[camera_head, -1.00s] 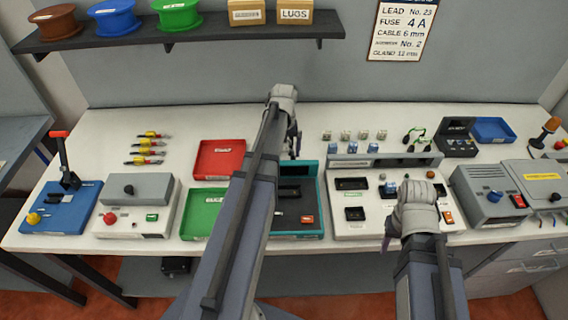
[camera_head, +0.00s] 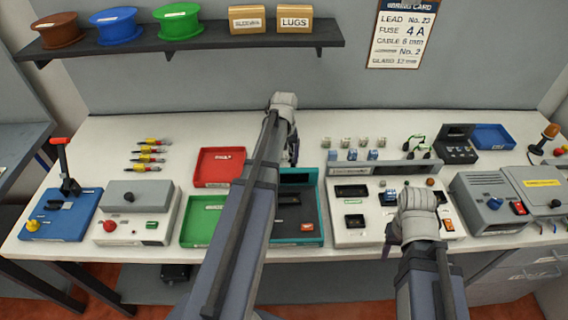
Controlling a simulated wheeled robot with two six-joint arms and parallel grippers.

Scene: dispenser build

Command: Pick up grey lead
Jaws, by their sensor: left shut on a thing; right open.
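I cannot pick out a grey lead with certainty. Black leads with green tags (camera_head: 418,142) lie at the back right of the bench. Several short yellow-and-red pieces (camera_head: 150,151) lie in a column at the back left. My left gripper (camera_head: 293,153) points down behind the teal-framed unit (camera_head: 308,240), right of the red tray (camera_head: 217,168). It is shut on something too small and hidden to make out. My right gripper (camera_head: 387,242) is open over the front of the white test panel (camera_head: 352,236), partly hidden by its own wrist.
A green tray (camera_head: 204,222), a grey box with a red button (camera_head: 138,205) and a blue lever press (camera_head: 62,215) stand on the left. A shelf (camera_head: 200,42) overhangs the back left.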

